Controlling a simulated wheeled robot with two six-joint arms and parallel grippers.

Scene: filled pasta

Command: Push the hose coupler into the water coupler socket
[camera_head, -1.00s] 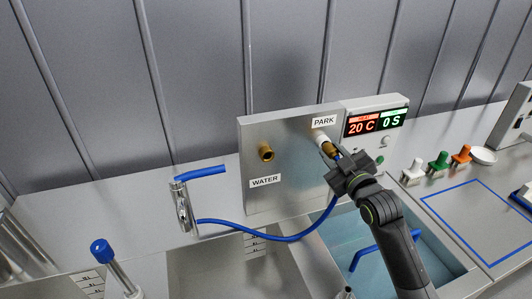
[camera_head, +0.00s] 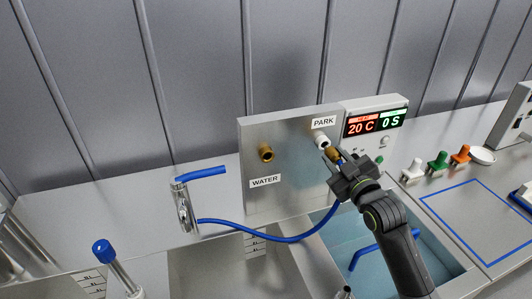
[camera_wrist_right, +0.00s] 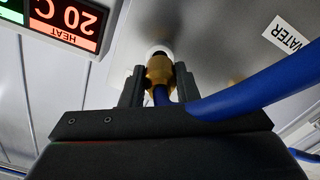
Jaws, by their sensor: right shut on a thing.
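The brass hose coupler (camera_head: 333,154) on the end of the blue hose (camera_head: 278,238) is held in my right gripper (camera_head: 335,158), close in front of the white park socket (camera_head: 322,141). In the right wrist view the coupler (camera_wrist_right: 159,70) sits between the two fingers (camera_wrist_right: 158,88), with the white socket partly hidden behind it. The brass water coupler socket (camera_head: 266,153) sticks out of the steel panel at the left, above the WATER label, and is empty. My left gripper is not in view.
The steel panel (camera_head: 290,180) stands behind a sink basin. A control box (camera_head: 375,120) reading 20 C and 0 S adjoins it at the right. A metal stand with a blue spout (camera_head: 203,172) is at the left. White, green and orange knobs are at the right.

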